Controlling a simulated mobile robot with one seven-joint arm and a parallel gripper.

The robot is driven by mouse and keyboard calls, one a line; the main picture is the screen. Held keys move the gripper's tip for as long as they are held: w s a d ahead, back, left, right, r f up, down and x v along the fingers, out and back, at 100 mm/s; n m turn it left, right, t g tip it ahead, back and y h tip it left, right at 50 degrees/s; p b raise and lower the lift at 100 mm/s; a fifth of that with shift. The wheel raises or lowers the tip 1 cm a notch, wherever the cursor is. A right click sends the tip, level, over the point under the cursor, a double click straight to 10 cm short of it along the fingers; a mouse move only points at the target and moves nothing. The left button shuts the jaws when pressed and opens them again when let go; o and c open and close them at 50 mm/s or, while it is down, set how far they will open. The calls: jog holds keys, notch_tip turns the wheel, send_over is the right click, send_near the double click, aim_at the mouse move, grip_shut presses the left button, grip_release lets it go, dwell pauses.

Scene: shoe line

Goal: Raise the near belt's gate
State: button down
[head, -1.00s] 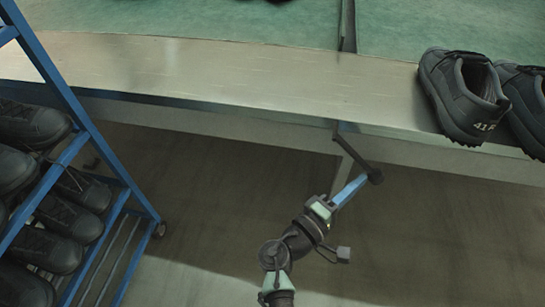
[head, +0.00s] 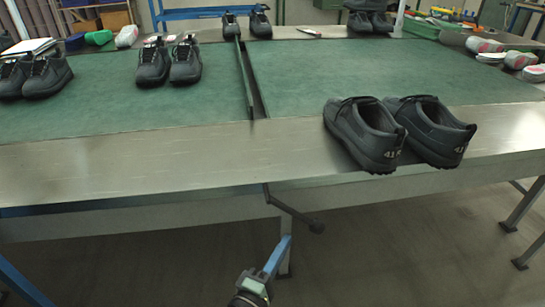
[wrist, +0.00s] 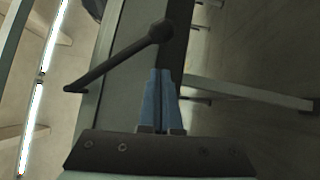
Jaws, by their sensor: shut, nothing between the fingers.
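The fingers also show pressed together in the wrist view (wrist: 162,74). A thin upright strip (head: 244,78) stands in the gap between the green belt surfaces; I cannot tell whether it is the gate.
A pair of black shoes (head: 366,132) stands at the metal edge (head: 120,165), right of the lever. More shoes (head: 153,62) stand on the green belt (head: 90,115). A blue rack bar (head: 22,285) shows at the lower left. The floor under the bench is open.

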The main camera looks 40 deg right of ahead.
jog(key=p+v, duration=0.1)
jog(key=v, duration=0.8)
jog(key=shift+a+f+p, duration=0.3)
jog(key=shift+s, duration=0.1)
jog(key=w+a+r+m+t+y, duration=0.3)
jog(key=w+r, duration=0.4)
jog(key=r, duration=0.3)
jog(key=w+a+r+m+t+y, duration=0.2)
jog(key=w+r+t+y, duration=0.1)
jog(key=w+r, duration=0.5)
jog(key=a+r+m+t+y, duration=0.1)
jog(key=a+r+t+y, duration=0.3)
jog(key=r, duration=0.9)
jog(key=s+a+r+t+y, duration=0.3)
jog(key=s+a+r+t, duration=0.15)
jog(key=r, duration=0.45)
jog(key=s+a+r+n+t+y, duration=0.1)
jog(key=s+a+r+t+y, duration=0.15)
jog(key=s+r, duration=0.4)
jog(key=s+a+r+t+y, duration=0.25)
jog(key=a+r+t, duration=0.2)
jog(key=r, duration=0.65)
notch_tip(320, 180, up, 34)
jog(key=p, duration=3.5)
